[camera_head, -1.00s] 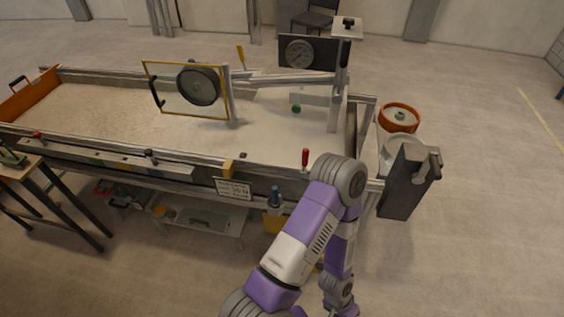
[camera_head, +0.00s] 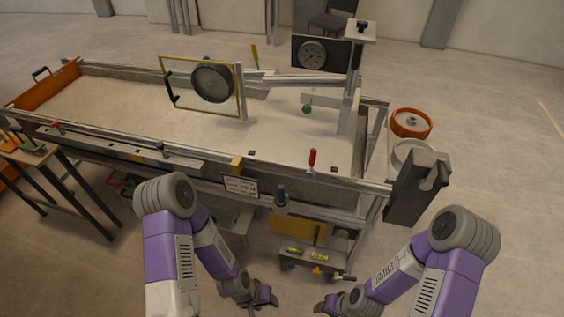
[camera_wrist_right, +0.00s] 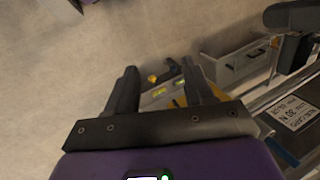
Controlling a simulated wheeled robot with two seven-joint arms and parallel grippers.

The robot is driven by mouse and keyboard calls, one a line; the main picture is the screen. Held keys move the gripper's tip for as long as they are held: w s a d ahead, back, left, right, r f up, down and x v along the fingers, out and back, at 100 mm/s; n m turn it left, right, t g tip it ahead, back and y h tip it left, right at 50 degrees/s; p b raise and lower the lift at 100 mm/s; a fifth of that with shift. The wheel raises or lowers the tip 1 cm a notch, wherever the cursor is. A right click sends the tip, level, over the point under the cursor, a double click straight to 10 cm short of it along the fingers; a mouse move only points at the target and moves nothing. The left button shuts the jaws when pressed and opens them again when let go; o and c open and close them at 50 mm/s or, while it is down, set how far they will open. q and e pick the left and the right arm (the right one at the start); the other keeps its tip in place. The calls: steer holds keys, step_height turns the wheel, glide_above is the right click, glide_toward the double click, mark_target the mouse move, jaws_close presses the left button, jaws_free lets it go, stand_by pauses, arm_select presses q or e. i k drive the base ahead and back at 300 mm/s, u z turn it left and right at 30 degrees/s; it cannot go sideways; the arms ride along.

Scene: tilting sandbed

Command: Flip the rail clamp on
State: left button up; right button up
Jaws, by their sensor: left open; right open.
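A small upright lever with a red handle (camera_head: 312,158) stands on the front rail of the sandbed (camera_head: 200,118), near its right end. It looks like the rail clamp, but I cannot tell its setting. My left gripper (camera_head: 268,296) is open and empty, low in front of the bed, well below the rail. My right gripper (camera_head: 323,304) is low beside it, apart from the bed. In the right wrist view both fingers of this gripper (camera_wrist_right: 160,82) are spread with nothing between them.
A dark box (camera_head: 416,188) sticks out at the bed's right front corner. A labelled plate (camera_head: 240,186) and a blue-topped item (camera_head: 281,196) are on the front side. A grey unit with a crank (camera_head: 312,255) is below. A yellow-framed panel (camera_head: 200,88) stands over the sand.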

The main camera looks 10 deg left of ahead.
mark_target(310, 174)
steer(key=k, duration=0.5)
steer(key=u, duration=1.9)
steer(key=i, duration=1.25)
steer(key=z, duration=1.65)
